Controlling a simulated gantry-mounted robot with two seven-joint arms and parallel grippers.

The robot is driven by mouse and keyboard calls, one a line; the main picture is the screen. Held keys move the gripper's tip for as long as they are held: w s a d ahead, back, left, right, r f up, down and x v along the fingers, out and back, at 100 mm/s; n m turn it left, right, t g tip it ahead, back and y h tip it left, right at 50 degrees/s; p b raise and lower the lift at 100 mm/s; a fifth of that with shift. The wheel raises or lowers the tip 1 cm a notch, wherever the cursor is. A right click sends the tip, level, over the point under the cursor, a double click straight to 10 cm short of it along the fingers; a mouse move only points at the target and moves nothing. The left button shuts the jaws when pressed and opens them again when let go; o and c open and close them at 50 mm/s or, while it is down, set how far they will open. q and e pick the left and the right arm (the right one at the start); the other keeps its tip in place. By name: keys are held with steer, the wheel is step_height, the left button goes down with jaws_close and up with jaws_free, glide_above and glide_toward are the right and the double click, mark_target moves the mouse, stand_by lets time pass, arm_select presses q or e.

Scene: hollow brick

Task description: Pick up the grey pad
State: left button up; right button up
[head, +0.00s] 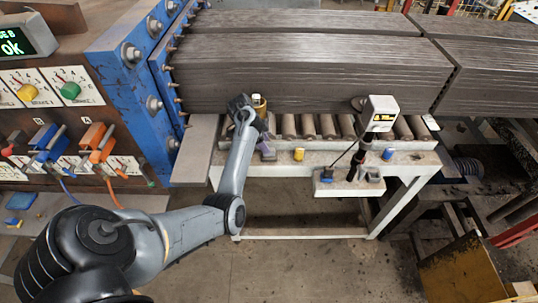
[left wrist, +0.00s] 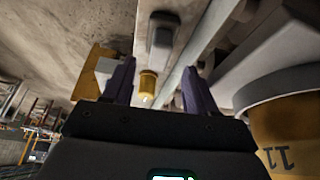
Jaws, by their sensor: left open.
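The grey pad (head: 268,154) sits on the front ledge of the white roller table (head: 330,158), just below my left gripper (head: 265,138). In the left wrist view, the grey pad (left wrist: 161,38) shows at the top centre, beyond the fingertips. The gap between fingers and pad is hard to judge in the head view. My right gripper is in neither view.
A small yellow cylinder (head: 299,154) stands on the ledge right of the pad. A larger yellow object (left wrist: 285,135) is close beside the gripper. A white gauge on a black stand (head: 380,112) is farther right.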

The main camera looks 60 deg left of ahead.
arm_select(q)
steer(key=shift+x, duration=2.55)
steer(key=c, duration=1.1)
steer(key=shift+o, duration=0.2)
steer(key=shift+r, duration=0.15)
steer(key=shift+r, duration=0.55)
step_height(320, 180, up, 3)
steer(key=shift+f, duration=0.25)
steer(key=w+d+r+b, duration=0.1)
steer(key=w+d+r, duration=0.3)
steer(key=d+r, duration=0.3)
steer(key=d, duration=0.3)
steer(key=shift+w+d, duration=0.25)
steer(key=shift+d, duration=0.15)
steer(key=shift+r, duration=0.1)
